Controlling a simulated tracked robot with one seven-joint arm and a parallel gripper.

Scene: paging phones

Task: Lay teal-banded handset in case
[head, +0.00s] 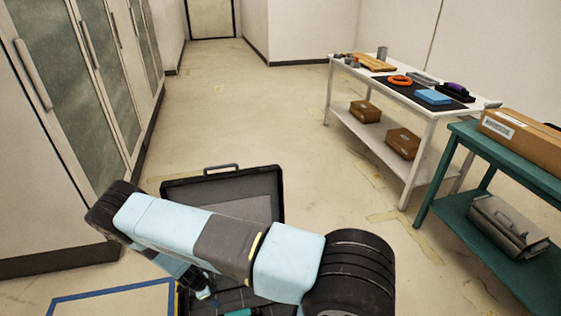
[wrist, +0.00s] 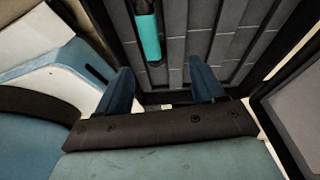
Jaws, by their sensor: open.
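The black open case (head: 225,185) stands on the floor in the head view, its lid raised behind my arm. In the wrist view its dark ribbed interior (wrist: 215,35) has several long slots. The teal-banded handset (wrist: 149,36) shows at the top of the wrist view, apparently lying along a slot; its dark end runs out of the picture. A bit of teal (head: 240,312) also shows at the bottom edge of the head view. My gripper (wrist: 160,84) is open with nothing between its two blue fingers, and the handset lies beyond the fingertips. My arm hides much of the case in the head view.
A white table (head: 433,115) at the right holds a black mat, an orange ring and a blue block. A teal bench (head: 470,135) with a cardboard box stands nearer. Lockers (head: 90,80) line the left. The floor between is clear.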

